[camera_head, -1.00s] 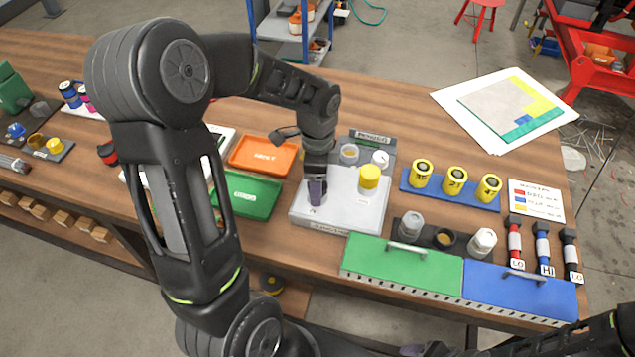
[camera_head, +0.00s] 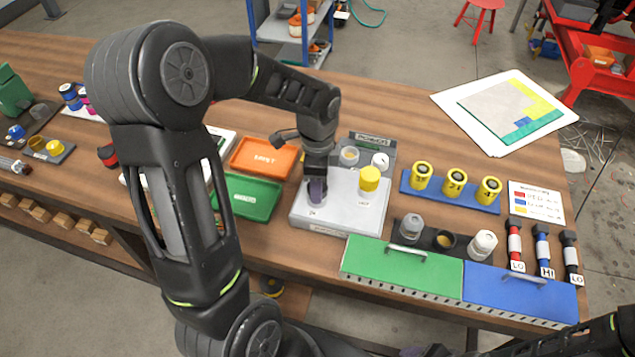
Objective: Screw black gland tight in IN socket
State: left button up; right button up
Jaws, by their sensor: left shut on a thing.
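The pump skid is a light grey block (camera_head: 335,213) with a darker panel at its back. My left gripper (camera_head: 316,196) points down over the block's left part, at the spot marked IN. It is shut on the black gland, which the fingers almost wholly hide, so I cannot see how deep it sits. A yellow gland (camera_head: 369,179) stands upright on the right part of the block. My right gripper (camera_head: 425,351) shows only as a dark bit at the bottom edge.
An orange tray (camera_head: 263,158) and a green tray (camera_head: 247,197) lie left of the block. A rack with a grey (camera_head: 411,227) and a white gland (camera_head: 483,243), a green lid (camera_head: 400,265) and a blue lid (camera_head: 518,292) are at front right. A blue holder carries yellow cylinders (camera_head: 455,183).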

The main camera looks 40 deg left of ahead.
pick_arm(q)
jog(key=m+p, duration=0.1)
jog(key=m, duration=0.2)
jog(key=shift+r, duration=0.1)
jog(key=shift+m, duration=0.8)
jog(key=shift+p, duration=0.3)
jog(key=shift+m+p, duration=0.5)
jog(key=shift+m, duration=0.6)
jog(key=shift+m+p, duration=0.3)
jog(key=shift+m, duration=0.9)
jog(key=o, duration=1.4)
